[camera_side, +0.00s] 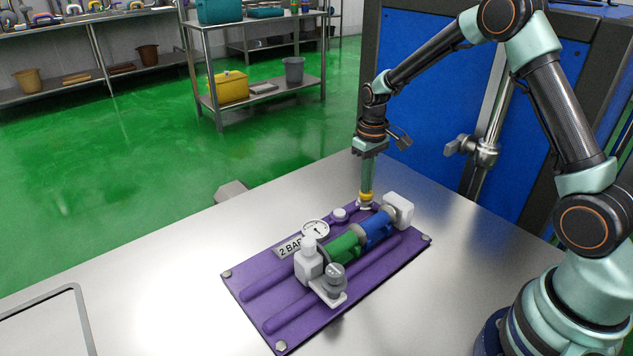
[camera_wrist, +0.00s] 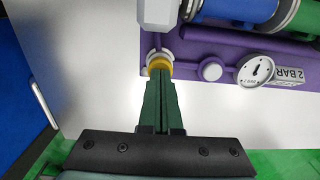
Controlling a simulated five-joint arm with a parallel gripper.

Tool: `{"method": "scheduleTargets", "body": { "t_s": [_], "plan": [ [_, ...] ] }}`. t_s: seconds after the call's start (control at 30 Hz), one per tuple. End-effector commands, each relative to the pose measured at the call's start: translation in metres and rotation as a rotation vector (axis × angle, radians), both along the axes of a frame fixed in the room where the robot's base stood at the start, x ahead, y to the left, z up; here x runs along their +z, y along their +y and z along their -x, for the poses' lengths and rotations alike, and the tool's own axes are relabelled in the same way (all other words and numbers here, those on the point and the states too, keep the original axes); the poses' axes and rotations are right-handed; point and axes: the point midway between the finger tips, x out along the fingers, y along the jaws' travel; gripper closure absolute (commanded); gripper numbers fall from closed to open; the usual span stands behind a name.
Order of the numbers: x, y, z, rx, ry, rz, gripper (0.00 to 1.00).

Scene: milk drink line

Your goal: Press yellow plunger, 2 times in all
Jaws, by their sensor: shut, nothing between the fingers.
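The yellow plunger (camera_side: 365,196) stands in a pale collar at the far edge of the purple panel (camera_side: 250,293). My gripper (camera_side: 367,186) is shut and empty, pointing straight down, with its fingertips right on top of the plunger or just above it. In the wrist view the shut fingertips (camera_wrist: 160,72) overlap the yellow plunger (camera_wrist: 157,60), and only part of its yellow rim shows. I cannot tell whether the plunger is pushed down.
The panel carries a gauge (camera_side: 316,231) by a "2 BAR" label, a pale round button (camera_side: 340,214), green and blue cylinders (camera_side: 377,229), a white block (camera_side: 398,208) near the plunger, and a grey knob (camera_side: 334,278).

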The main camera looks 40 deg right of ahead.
Motion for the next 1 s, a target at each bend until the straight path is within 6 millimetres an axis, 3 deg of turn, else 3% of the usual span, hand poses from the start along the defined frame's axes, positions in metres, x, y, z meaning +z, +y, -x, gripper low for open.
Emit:
{"method": "scheduleTargets", "body": {
  "t_s": [0.4,0.6,0.8,1.0],
  "plan": [
    [0.088,0.0,-0.001,0.0,-0.004,0.001,1.0],
    [0.12,0.0,-0.001,0.0,-0.003,0.0,1.0],
    [0.134,0.0,0.0,0.0,0.001,0.0,1.0],
    [0.136,0.0,0.0,0.0,0.001,0.0,1.0]
  ]
}}
